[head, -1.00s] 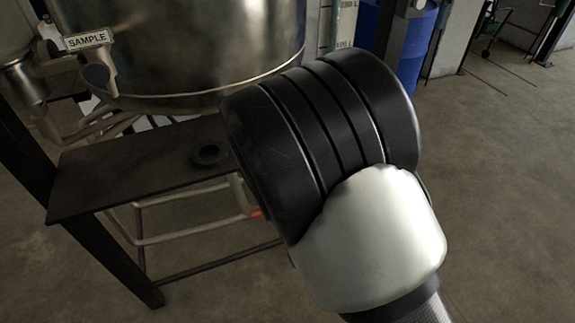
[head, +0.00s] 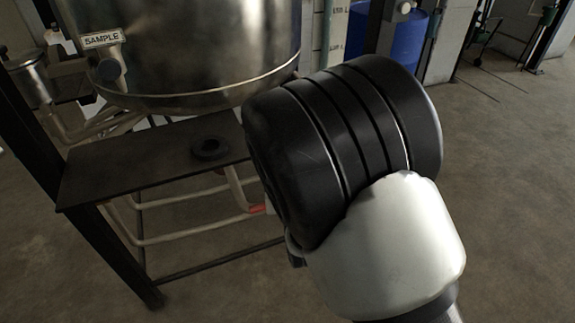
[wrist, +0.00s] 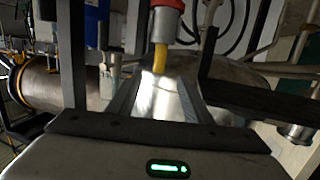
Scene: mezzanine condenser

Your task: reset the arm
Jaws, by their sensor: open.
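My gripper (wrist: 140,40) shows in the wrist view, with its pale body and green light at the bottom and dark fingers standing apart. I see nothing held between them. Behind the gap are a red and yellow fitting (wrist: 160,50) and a shiny metal surface (wrist: 165,98); how far they are from the fingers I cannot tell. In the head view my black and white arm links fill the middle and right foreground. The gripper itself is not seen there.
A steel tank (head: 190,50) with a SAMPLE label (head: 102,39) stands at upper left. Below it a dark shelf (head: 120,172) bears a black ring (head: 210,147). A blue drum (head: 405,40) stands behind. Concrete floor (head: 510,170) is open at right.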

